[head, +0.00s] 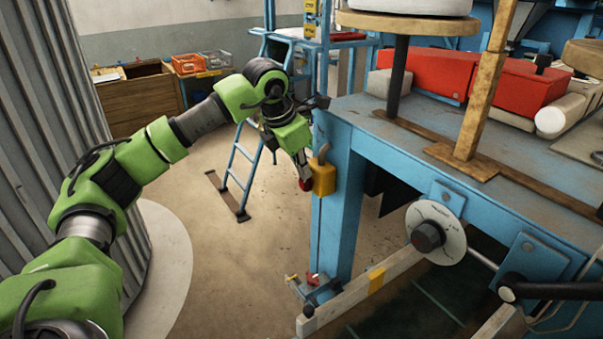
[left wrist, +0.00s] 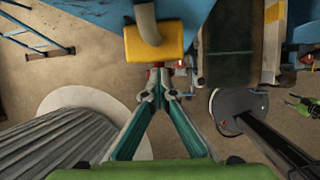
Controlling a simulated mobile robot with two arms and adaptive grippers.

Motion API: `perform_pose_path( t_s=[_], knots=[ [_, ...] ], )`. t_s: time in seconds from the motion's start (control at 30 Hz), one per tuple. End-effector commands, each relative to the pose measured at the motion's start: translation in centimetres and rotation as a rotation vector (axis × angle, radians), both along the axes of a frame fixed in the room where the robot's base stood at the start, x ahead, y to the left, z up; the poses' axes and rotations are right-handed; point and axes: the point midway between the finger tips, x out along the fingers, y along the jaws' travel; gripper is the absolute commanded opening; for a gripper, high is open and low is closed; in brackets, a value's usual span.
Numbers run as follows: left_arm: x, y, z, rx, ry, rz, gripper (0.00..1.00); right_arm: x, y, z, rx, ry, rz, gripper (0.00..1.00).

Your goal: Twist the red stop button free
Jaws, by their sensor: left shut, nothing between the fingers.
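The red stop button (head: 306,184) sits on the side of a yellow box (head: 323,177) fixed to a blue post. In the left wrist view the button is a small red patch (left wrist: 157,65) under the yellow box (left wrist: 155,43), mostly hidden. My left gripper (head: 304,176) is at the button, its fingertips close to it; whether they touch is unclear. In the left wrist view its fingers (left wrist: 157,92) come together just below the button, shut and empty. Green and dark parts at that view's right edge may be my right gripper (left wrist: 301,105), too small to read.
The blue bench (head: 420,130) with its post (head: 337,225) stands right of my left arm. A ladder (head: 242,168) stands behind. A corrugated wall (head: 55,100) is on the left. Floor between is mostly open.

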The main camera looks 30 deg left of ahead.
Motion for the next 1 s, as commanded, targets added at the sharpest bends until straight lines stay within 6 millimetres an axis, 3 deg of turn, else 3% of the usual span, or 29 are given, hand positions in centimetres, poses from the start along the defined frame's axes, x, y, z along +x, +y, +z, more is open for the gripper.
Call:
perform_pose_path(
  t_s=[0.03,0.3,0.4,0.43,1.0],
  knots=[
    [-0.2,-0.3,-1.0,0.032,-0.006,-0.006,0.0,0.1,0.0,-1.2,0.0,-0.001,0.0,0.4],
    [-0.5,-1.3,-1.5,0.234,-0.093,-0.005,0.0,0.1,0.0,-5.1,0.0,-0.001,0.0,0.4],
    [-0.5,-0.9,-0.7,0.225,-0.083,0.001,0.24,0.2,0.0,-4.0,0.0,-0.002,0.0,0.4],
    [-0.5,-0.9,-0.7,0.225,-0.083,0.001,0.27,0.2,0.0,-4.0,0.0,-0.002,0.0,0.4],
    [-0.8,-1.1,0.2,0.22,-0.088,0.001,0.27,0.1,0.0,-4.0,0.001,0.0,0.001,0.4]
  ],
)
